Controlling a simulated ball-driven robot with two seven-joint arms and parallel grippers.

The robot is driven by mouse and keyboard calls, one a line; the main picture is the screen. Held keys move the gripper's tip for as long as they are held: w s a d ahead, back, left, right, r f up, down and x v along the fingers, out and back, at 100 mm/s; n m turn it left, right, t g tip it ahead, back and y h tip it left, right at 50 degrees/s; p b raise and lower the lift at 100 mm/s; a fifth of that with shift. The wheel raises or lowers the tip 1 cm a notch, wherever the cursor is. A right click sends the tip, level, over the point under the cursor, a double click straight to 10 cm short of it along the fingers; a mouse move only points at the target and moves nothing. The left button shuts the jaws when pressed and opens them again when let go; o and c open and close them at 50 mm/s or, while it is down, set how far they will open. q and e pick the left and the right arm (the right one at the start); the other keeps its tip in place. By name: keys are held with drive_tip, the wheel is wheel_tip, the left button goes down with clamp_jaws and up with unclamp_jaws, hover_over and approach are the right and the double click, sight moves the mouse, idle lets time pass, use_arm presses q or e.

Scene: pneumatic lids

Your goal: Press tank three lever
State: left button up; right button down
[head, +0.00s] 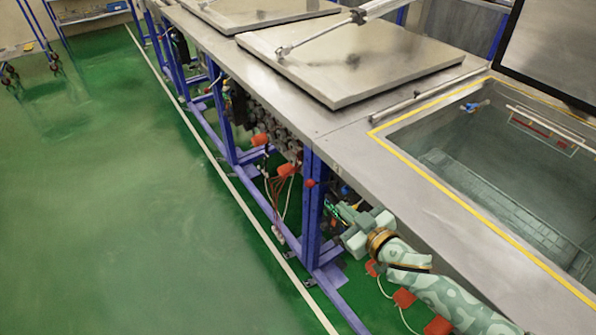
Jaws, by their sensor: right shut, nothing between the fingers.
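My right gripper (338,211) is shut and empty, beside the blue frame post (313,215) under the counter's front edge. Its camouflage-patterned arm comes in from the lower right. A small red round knob (310,183) sits on the post, just left of and above the fingertips; a gap to it is hard to judge. Red parts (288,169) and (260,139) hang under the counter further left. More red box-like parts (404,298) lie below my arm. Which of these is the tank three lever I cannot tell. My left gripper is not in view.
The metal counter (420,215) carries a closed flat lid (350,62) and another lid (262,8) behind it. An open tank (500,160) with a yellow-edged rim is at the right. Blue legs and hoses line the front. The green floor (130,220) at left is clear.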

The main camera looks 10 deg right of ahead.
drive_tip(key=f+b+x, duration=0.1)
drive_tip(key=b+x, duration=0.3)
drive_tip(key=x, duration=0.9)
drive_tip(key=shift+d, duration=0.2)
drive_tip(key=shift+a+f+b, duration=0.1)
drive_tip(key=shift+f+b, duration=0.1)
drive_tip(key=shift+b, duration=0.1)
